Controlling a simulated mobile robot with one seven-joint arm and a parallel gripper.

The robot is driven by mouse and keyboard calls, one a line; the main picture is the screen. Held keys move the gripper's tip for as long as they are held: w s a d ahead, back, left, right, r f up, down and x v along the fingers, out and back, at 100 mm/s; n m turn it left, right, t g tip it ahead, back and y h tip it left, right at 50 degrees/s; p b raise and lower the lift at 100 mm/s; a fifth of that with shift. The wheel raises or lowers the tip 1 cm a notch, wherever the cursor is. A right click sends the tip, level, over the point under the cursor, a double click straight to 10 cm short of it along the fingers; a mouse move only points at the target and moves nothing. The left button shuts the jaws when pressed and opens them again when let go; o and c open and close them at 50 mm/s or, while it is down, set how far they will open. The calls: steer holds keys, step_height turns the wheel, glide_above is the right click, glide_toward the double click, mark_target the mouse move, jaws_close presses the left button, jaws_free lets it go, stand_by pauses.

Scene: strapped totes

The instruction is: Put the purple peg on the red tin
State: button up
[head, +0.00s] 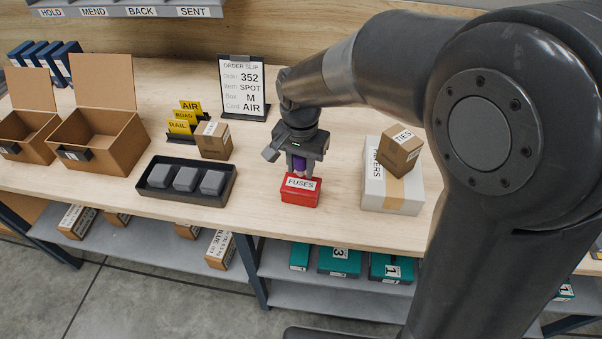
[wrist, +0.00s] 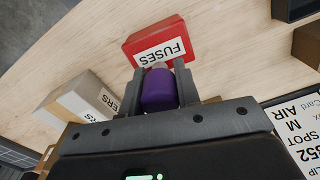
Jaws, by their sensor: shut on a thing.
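The purple peg (wrist: 159,91) is between the two fingers of my gripper (wrist: 161,88), which is shut on it. In the head view a little of the purple peg (head: 298,163) shows below my gripper (head: 297,165). The red tin (head: 300,194), labelled FUSES, stands on the wooden bench under the gripper. The red tin (wrist: 157,40) also shows just past the peg in the wrist view. The peg's lower end is at or just above the tin's top; I cannot tell whether they touch.
A white box (head: 391,192) with a TIES carton (head: 400,149) on it stands to the right. A black tray (head: 224,194) with grey blocks, a small carton (head: 213,140) and open cardboard boxes (head: 98,135) are to the left. An order slip stand (head: 243,88) is behind.

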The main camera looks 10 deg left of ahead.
mark_target(301, 173)
steer(key=shift+f, duration=1.65)
steer(key=shift+f, duration=0.1)
steer(key=o, duration=1)
step_height(301, 173, up, 12)
steer(key=shift+r, duration=0.15)
steer(key=s+d+r+n+t, duration=0.1)
steer(key=s+d+t, duration=0.1)
steer(key=s+d, duration=0.2)
steer(key=s+d+r+t, duration=0.1)
steer(key=s+d, duration=0.4)
steer(key=d, duration=0.6)
steer(key=s+d+r+n+t, duration=0.1)
steer(key=s+d+t, duration=0.1)
steer(key=s+d, duration=0.3)
steer(key=shift+d+r+n+t, duration=0.2)
steer(key=shift+d+n+t, duration=0.1)
steer(key=shift+d, duration=1.25)
